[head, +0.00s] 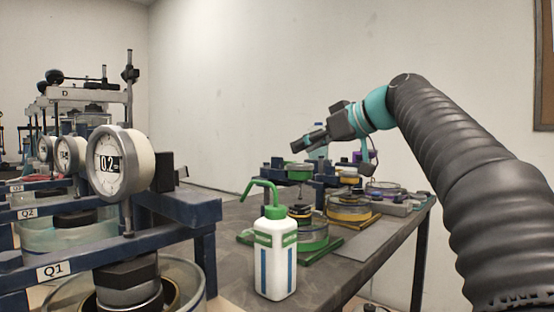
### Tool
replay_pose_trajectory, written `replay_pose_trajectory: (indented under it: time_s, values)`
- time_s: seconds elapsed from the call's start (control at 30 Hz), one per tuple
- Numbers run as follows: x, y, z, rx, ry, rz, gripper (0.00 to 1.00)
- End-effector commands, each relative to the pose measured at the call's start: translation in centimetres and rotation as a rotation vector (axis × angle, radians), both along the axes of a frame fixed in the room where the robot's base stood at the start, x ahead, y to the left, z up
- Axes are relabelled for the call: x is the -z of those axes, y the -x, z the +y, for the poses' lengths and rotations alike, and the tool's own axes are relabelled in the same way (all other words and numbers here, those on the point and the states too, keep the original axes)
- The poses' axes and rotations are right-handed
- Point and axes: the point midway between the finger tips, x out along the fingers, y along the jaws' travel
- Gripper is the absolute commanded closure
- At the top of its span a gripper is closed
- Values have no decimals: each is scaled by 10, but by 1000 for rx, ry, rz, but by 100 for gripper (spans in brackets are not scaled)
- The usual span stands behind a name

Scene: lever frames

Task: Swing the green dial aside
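The green dial (300,171) is a small round piece with a green rim. It sits above a green-based unit (316,242) on the grey table, at the middle of the head view. My gripper (303,143) comes in from the right and points left, above and close to the green dial in the picture. I cannot tell whether it touches the dial. Its dark fingers are small and seen from the side, so their opening is unclear. The squeeze bottle partly hides the green unit.
A white squeeze bottle (275,258) with a green spout stands at the table's near edge. A yellow-based unit (349,207) and other units stand beyond the green one. At left, a blue frame (110,252) carries large dial gauges (119,162). Grey tabletop is bare left of the green unit.

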Motion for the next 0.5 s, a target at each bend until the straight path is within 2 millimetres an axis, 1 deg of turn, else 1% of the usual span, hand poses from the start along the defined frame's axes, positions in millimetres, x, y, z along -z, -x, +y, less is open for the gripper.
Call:
replay_pose_trajectory:
  time_s: [0.03,0.2,0.33,0.5]
  values:
    - [4,-5,9,-4,-1,1,60]
    - [16,-23,33,-4,0,1,60]
    - [24,-36,49,-3,-1,3,60]
    - [32,-47,63,-2,0,1,60]
